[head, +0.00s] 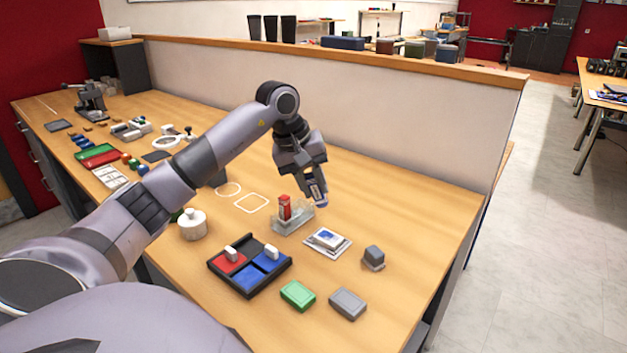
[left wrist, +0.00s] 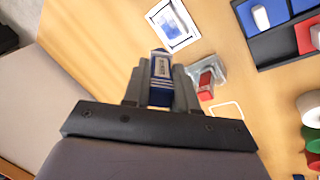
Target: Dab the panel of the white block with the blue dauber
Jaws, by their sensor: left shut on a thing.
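My left gripper (head: 315,180) is shut on the blue dauber (head: 319,196), which has a white label with print. The dauber points down and is held in the air above the clear holder. In the left wrist view the blue dauber (left wrist: 161,68) sits between the two fingers of the gripper (left wrist: 160,88). The white block (head: 328,239) has a blue panel on top and lies on a pale, dark-edged base on the table, in front of the gripper and apart from the dauber. The white block also shows at the top of the left wrist view (left wrist: 173,20). My right gripper is not in view.
A clear holder (head: 296,222) with a red dauber (head: 285,207) stands just left of the white block. A black tray (head: 247,283) with red and blue pads, a green box (head: 298,296), a grey box (head: 348,304) and a grey block (head: 374,257) lie nearby. A low wall backs the table.

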